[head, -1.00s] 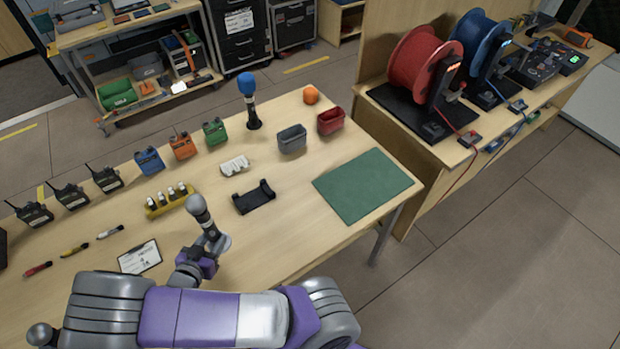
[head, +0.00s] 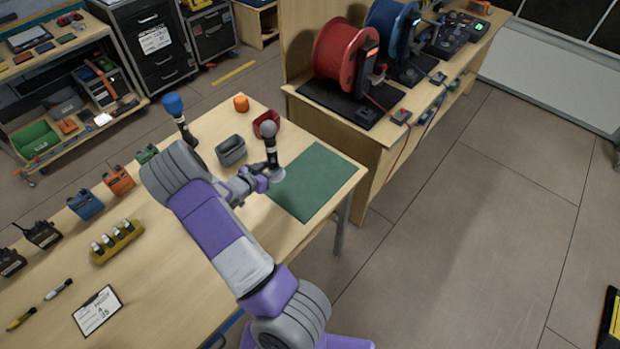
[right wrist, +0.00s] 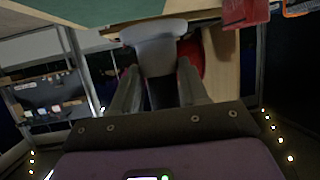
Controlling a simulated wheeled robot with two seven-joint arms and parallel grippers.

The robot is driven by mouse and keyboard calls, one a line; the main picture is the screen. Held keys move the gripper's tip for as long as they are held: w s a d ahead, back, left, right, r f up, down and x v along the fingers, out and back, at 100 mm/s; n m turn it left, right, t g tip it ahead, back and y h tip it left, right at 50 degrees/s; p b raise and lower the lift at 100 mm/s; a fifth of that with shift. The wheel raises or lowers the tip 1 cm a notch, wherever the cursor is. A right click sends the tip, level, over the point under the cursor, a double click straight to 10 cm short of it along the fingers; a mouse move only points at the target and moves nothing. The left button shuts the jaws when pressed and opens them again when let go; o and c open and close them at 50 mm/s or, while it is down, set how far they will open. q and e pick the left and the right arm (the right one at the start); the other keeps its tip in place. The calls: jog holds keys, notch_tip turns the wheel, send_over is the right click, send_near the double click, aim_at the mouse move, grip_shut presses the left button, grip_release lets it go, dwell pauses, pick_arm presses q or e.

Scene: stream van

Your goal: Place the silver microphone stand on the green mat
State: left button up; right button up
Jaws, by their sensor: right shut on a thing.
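The green mat (head: 312,185) lies flat at the table's right end. My left gripper is out of view.
Left of the mat stand a grey bin (head: 231,150), a red bin (head: 266,123), an orange ball (head: 241,103) and a blue-topped microphone stand (head: 177,112). Radios and a yellow charger (head: 117,242) are farther left. A bench with cable reels (head: 347,55) is behind the mat.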

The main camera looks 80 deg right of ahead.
jog(key=s+d+r+m+g+y, duration=0.1)
jog(key=s+d, duration=0.2)
jog(key=s, duration=0.2)
jog(key=s+d+r+m+g, duration=0.1)
jog(key=s+d+r, duration=0.15)
jog(key=s, duration=0.35)
jog(key=b, duration=0.1)
send_over(307, 182)
notch_tip(307, 182, down, 10)
jog(key=shift+d+f, duration=0.1)
jog(key=shift+f, duration=0.35)
jog(key=shift+f+b, duration=0.15)
jog(key=shift+b, duration=0.25)
jog(key=o, duration=1.1)
